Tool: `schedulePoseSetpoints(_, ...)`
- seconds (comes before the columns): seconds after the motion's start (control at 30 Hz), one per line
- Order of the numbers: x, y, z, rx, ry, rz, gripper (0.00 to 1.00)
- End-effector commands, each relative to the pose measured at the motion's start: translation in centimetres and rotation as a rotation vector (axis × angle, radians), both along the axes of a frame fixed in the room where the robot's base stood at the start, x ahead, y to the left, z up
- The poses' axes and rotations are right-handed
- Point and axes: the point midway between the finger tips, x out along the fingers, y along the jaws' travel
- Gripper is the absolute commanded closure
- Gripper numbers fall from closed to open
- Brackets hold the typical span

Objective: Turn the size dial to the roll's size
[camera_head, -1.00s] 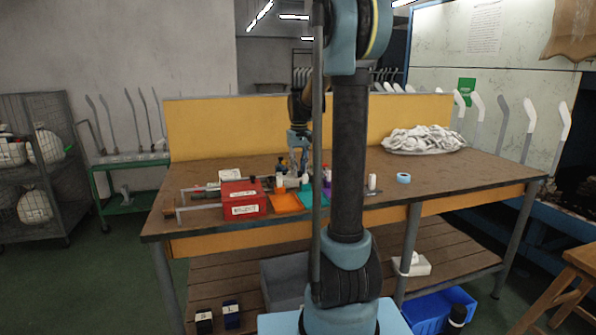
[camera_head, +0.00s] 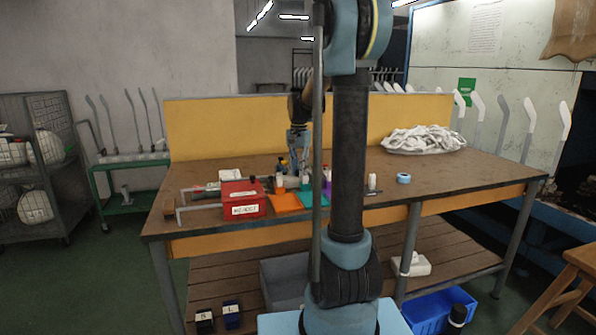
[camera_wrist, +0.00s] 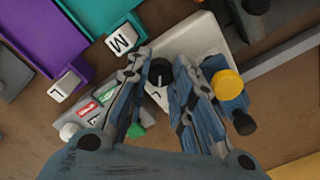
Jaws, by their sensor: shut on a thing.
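The size dial is a black knob (camera_wrist: 160,74) on a pale, cream-coloured box (camera_wrist: 202,48) in the wrist view. My gripper (camera_wrist: 160,82) has its two fingers closed around the knob from both sides. A dark letter, which looks like L, shows on the pale plate just below the knob; the other dial marks are covered by the fingers. In the head view my gripper (camera_head: 298,152) is low over the bench behind the coloured trays, and the dial is too small to make out. A light-blue roll (camera_head: 403,178) lies on the bench right of my arm; its size cannot be read.
A teal tray (camera_wrist: 105,20) tagged M and a purple tray (camera_wrist: 52,48) tagged L lie close by. A yellow button (camera_wrist: 228,84) sits right of my fingers. A red box (camera_head: 241,197) and orange tray (camera_head: 285,203) stand at the bench front. White socks (camera_head: 424,139) lie back right.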

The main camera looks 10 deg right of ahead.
Motion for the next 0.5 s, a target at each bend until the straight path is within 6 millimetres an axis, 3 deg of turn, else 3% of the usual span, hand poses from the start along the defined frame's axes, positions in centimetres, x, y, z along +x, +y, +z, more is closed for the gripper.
schedulePoseSetpoints(0.5, 0.02, 0.14, 0.0, 0.002, 0.001, -0.187, 1.0)
